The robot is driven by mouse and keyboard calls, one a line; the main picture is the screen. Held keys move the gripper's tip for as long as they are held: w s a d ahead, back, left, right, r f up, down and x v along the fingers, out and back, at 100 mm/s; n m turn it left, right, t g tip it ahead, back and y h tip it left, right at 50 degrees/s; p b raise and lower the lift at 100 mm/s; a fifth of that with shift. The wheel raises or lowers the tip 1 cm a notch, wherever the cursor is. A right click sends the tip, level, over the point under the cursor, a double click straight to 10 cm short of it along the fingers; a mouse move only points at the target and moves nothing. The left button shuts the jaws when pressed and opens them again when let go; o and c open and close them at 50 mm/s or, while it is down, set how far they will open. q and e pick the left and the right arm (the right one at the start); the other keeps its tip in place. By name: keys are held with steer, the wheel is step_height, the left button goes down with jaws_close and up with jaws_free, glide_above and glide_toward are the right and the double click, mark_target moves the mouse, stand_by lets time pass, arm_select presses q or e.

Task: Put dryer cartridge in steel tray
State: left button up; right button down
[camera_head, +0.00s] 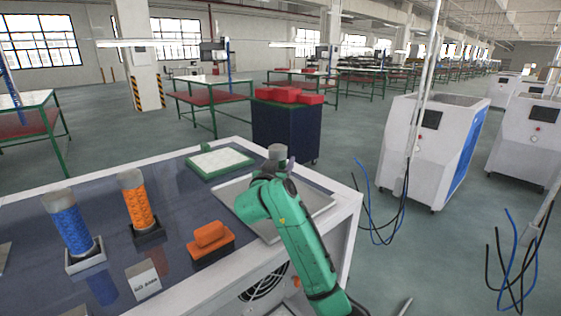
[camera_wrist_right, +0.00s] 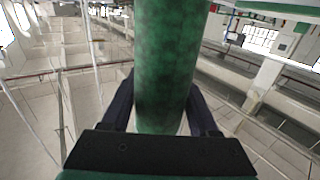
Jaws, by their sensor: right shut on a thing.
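A green cylindrical cartridge (camera_wrist_right: 168,60) stands between the two dark fingers of my right gripper (camera_wrist_right: 162,108) in the right wrist view, and the gripper is shut on it. In the head view, the grey top of the held cartridge (camera_head: 277,152) shows behind my green right arm; its lower part is hidden. The shallow steel tray (camera_head: 322,203) lies at the right end of the bench. My right arm covers much of the tray, and the held cartridge appears over or just beyond its far side; I cannot tell its height. My left gripper is not in view.
A blue cartridge (camera_head: 67,224) and an orange cartridge (camera_head: 137,199) stand in holders on the dark bench top (camera_head: 115,257). An orange block (camera_head: 210,235) sits on a black-and-orange base. A green-rimmed tray (camera_head: 219,163) lies at the back.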

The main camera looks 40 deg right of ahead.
steer(key=shift+w, duration=0.1)
steer(key=shift+c, duration=0.7)
jaws_free()
steer(key=shift+f, duration=0.1)
arm_select(q)
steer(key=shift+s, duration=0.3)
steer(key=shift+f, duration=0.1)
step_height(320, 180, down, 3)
steer(key=b, duration=0.3)
arm_select(e)
steer(key=v, duration=1.2)
